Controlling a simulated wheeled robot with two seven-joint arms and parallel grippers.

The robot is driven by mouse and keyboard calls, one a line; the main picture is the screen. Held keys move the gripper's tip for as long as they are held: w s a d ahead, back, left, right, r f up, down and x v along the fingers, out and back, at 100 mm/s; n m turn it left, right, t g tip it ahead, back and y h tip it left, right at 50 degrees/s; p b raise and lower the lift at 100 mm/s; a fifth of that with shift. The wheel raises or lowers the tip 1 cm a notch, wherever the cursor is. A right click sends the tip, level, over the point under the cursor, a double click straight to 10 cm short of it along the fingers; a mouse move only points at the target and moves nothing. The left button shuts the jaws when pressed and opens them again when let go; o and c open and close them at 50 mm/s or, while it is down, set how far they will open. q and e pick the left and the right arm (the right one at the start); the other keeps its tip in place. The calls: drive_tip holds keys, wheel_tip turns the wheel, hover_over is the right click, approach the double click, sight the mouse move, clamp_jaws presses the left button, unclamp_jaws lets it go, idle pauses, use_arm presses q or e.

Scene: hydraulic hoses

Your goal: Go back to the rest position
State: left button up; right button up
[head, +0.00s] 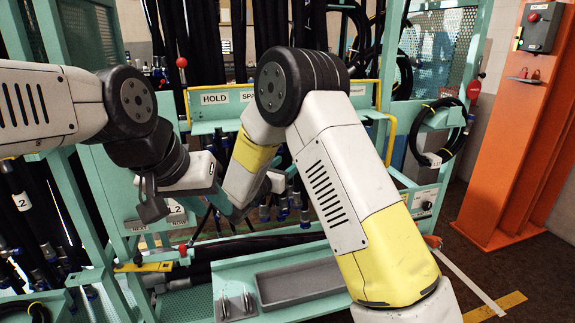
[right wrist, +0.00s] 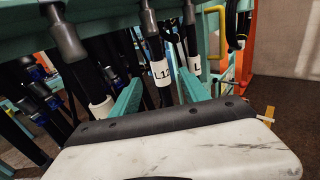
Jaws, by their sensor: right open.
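My left gripper (head: 152,203) is at the left of the head view, dark, pointing down in front of the teal rack. I cannot tell how its jaws stand, and I see nothing clear between them. My right arm fills the middle of the head view; its bent forearm largely hides its gripper. In the right wrist view, my right gripper (right wrist: 160,82) shows two teal fingers spread apart. A dark hose with a white sleeve marked L12 (right wrist: 160,73) hangs in line with the gap. I cannot tell whether it is between the fingers or beyond them.
The teal rack (head: 208,129) with hanging hoses stands close in front. A grey tray (head: 298,284) lies low at the front. A coiled black hose (head: 437,133) hangs at the right. An orange column (head: 520,150) stands at far right, with open floor (head: 470,260) before it.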

drive_tip(key=s+d+r+m+g, duration=0.2)
drive_tip(key=s+d+m+g, duration=0.5)
drive_tip(key=d, duration=0.4)
drive_tip(key=s+d+r+m+g, duration=0.2)
drive_tip(key=s+d+m+g, duration=0.2)
drive_tip(key=s+d+m, duration=0.45)
drive_tip(key=s+d+m+g+y, duration=0.2)
drive_tip(key=s+m+y, duration=0.4)
drive_tip(key=s, duration=0.7)
drive_tip(key=s+a+r+m+t+y, duration=0.3)
drive_tip(key=s+a+r+m+y, duration=0.1)
drive_tip(key=m, duration=0.4)
drive_tip(key=shift+s+a+r+y, duration=0.3)
drive_tip(key=shift+s+a+r, duration=0.1)
drive_tip(key=shift+s+a, duration=0.5)
